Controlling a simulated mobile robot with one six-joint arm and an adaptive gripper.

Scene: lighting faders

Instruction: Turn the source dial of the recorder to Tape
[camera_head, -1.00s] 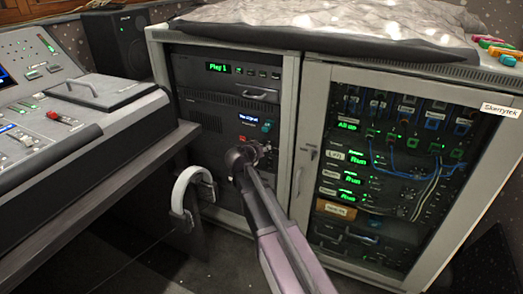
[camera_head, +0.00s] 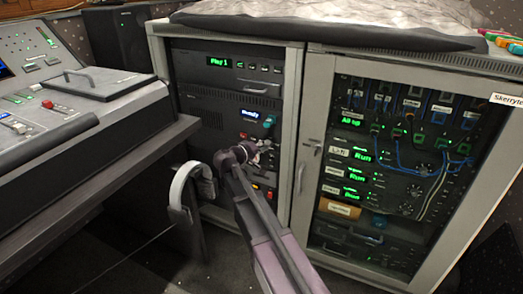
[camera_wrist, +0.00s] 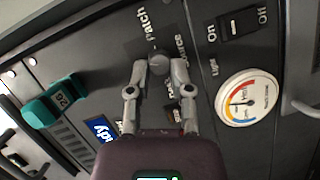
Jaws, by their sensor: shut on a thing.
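The recorder (camera_head: 205,118) is a dark unit in the left rack, below the player reading "Play 1". Its small blue display (camera_head: 250,113) appears to read "Ready"; part of that display also shows in the wrist view (camera_wrist: 103,127). In the wrist view, my gripper (camera_wrist: 159,74) is shut on a round grey dial (camera_wrist: 158,60). A "Patch" label stands above the dial, and a partly covered label ending in "urce" is to its right. The dial's pointer and the other position labels are hidden or unclear. In the head view, my gripper (camera_head: 253,153) covers the dial.
A teal part (camera_wrist: 50,100) marked 26 juts out left of the dial; a round gauge (camera_wrist: 248,97) and an on/off switch (camera_wrist: 240,22) are to the right. White headphones (camera_head: 182,190) hang by the desk (camera_head: 110,165). A glass-door rack (camera_head: 395,190) stands to the right.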

